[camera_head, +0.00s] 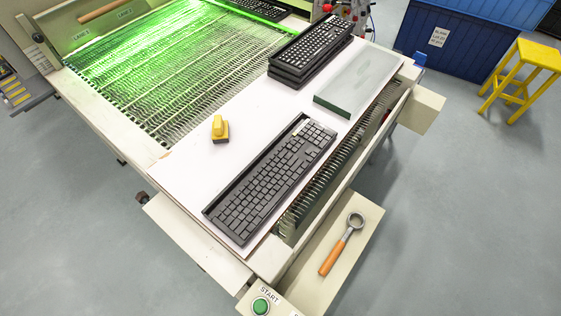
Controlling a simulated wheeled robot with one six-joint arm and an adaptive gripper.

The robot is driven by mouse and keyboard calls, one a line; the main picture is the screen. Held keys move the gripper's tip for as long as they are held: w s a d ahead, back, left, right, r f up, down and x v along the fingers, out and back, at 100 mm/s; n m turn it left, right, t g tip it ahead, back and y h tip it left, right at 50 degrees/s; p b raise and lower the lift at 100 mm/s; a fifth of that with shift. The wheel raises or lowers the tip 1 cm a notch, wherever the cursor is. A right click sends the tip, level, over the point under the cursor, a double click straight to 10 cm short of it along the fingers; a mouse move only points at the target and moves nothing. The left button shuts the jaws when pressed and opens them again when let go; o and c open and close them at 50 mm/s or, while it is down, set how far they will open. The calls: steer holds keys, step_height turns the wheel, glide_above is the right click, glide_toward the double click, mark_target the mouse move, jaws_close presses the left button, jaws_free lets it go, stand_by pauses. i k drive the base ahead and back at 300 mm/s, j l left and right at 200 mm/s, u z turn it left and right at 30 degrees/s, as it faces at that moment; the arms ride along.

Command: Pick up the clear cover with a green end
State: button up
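The clear cover (360,80) lies flat on the right side of the white work surface (185,172). It is a pale, see-through long box. Its green end (333,106) faces the near left. It sits just right of a stack of black keyboards, with a narrow gap between them. My gripper is not in view, so its state and its place relative to the cover do not show.
A black keyboard (270,180) lies in front, and a keyboard stack (310,52) stands behind. A yellow-handled tool (219,128) sits left. A comb-like row of slots (335,165) runs along the right edge. A ring-ended tool (343,244) lies on the lower shelf.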

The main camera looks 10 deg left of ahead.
mark_target(345, 92)
steer(key=i+l+u, duration=0.1)
steer(key=l+u, duration=0.6)
steer(key=u, duration=0.2)
steer(key=l+u, duration=0.1)
steer(key=l, duration=0.6)
steer(key=l+u, duration=0.15)
steer(key=l, duration=0.6)
steer(key=k+l+u, duration=0.1)
steer(key=l, duration=0.6)
steer(key=k+l+u, duration=0.15)
steer(key=l, duration=0.55)
steer(key=k+l, duration=0.1)
steer(key=l, duration=1.05)
steer(key=i+j, duration=0.25)
steer(key=j, duration=0.05)
